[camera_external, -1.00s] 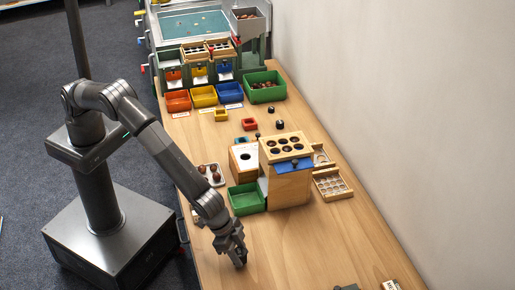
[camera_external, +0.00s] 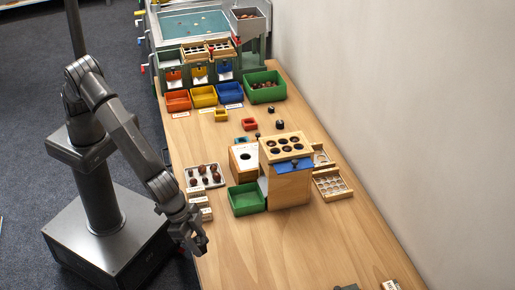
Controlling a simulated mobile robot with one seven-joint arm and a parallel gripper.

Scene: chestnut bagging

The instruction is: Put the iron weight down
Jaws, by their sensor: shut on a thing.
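My gripper (camera_external: 202,246) is low at the left edge of the wooden table, in front of the white cards. Its fingers point down and right and are shut on the iron weight, which is too dark and small to make out between them. I cannot tell whether the weight touches the table.
A tray of chestnuts (camera_external: 218,183) and white cards (camera_external: 206,214) lie behind my gripper. A green bin (camera_external: 247,199) and a wooden box with a holed top (camera_external: 290,185) stand to the right. The front table (camera_external: 290,250) is mostly clear.

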